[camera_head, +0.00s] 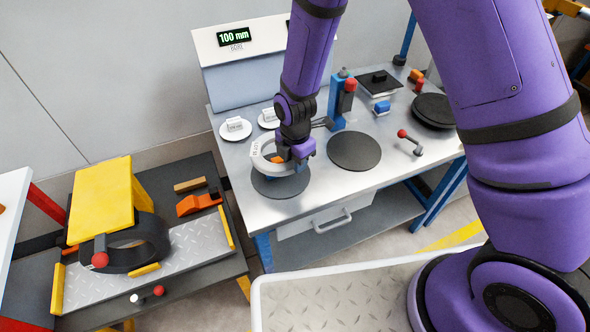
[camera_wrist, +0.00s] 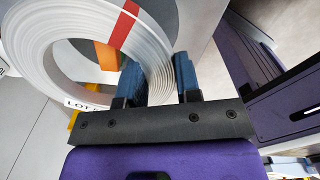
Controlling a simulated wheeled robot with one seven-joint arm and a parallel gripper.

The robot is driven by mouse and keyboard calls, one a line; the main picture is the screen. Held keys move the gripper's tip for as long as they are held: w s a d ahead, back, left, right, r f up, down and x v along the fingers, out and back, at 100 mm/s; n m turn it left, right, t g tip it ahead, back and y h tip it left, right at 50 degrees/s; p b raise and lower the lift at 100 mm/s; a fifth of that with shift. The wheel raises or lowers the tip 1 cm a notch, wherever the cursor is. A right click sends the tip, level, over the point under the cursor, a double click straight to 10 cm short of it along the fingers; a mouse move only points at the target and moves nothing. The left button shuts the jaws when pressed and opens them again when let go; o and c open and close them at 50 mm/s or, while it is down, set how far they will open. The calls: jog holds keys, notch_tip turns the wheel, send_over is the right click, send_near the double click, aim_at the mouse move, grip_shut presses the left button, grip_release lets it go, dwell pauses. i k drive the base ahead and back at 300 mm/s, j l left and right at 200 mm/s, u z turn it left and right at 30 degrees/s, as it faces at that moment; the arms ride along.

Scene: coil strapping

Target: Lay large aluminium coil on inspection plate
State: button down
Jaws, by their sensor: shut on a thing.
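A pale silver ring-shaped coil (camera_head: 257,161) with a white label is at my gripper (camera_head: 286,156), over the back-left part of a dark round plate (camera_head: 283,188). The wrist view shows the coil (camera_wrist: 78,22) large, with a red band across its windings and a label reading "LOT". My blue fingers stand on either side of the coil's wall, shut on it. I cannot tell whether the coil touches the plate. A second dark round plate (camera_head: 354,151) lies bare to the right. An orange piece (camera_wrist: 108,55) shows through the coil's opening.
Two white discs with tags (camera_head: 235,129) lie behind on the bench. A blue post with a red-topped part (camera_head: 345,95), a red-knobbed lever (camera_head: 411,142) and a black disc (camera_head: 434,109) stand right. A yellow-and-grey strapping station (camera_head: 195,250) with a dark coil (camera_head: 140,248) is left.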

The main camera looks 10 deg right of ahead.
aim_at(440, 107)
jog(key=z, duration=0.85)
jog(key=i+l+u, duration=0.25)
jog(key=i+l, duration=0.3)
jog(key=i, duration=0.15)
